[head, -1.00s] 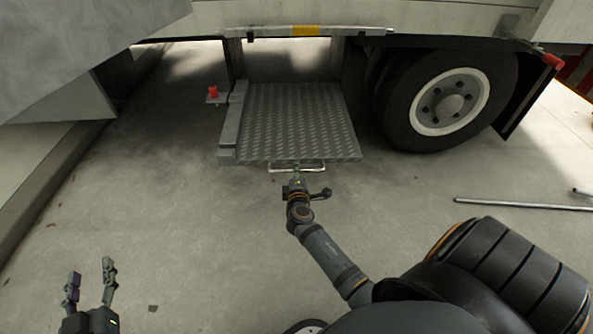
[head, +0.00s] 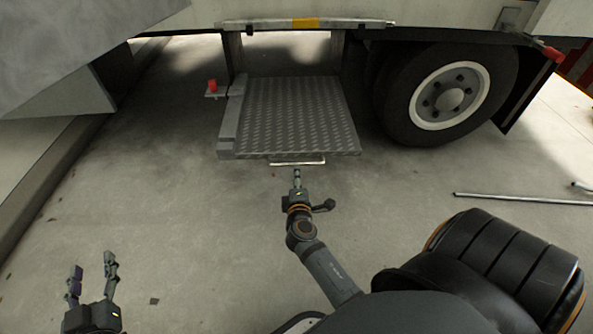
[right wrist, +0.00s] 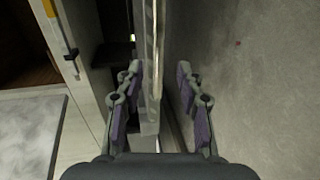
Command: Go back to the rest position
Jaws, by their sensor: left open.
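My right gripper (head: 297,175) points at the front edge of a grey checker-plate step (head: 295,108) under the truck. A thin pale bar handle (head: 298,162) runs along that edge. The gripper's tip is just short of the handle, with a small gap in the head view. In the right wrist view my right gripper's two fingers (right wrist: 160,92) are spread apart, and the step's edge shows beyond and between them. Nothing is held. My left gripper (head: 92,262) is open and empty at the lower left, above bare floor.
The truck's wheel (head: 450,95) stands right of the step. A red-topped fitting (head: 212,86) is at the step's left. Metal rods (head: 525,199) lie on the floor at the right. A kerb (head: 45,190) runs along the left.

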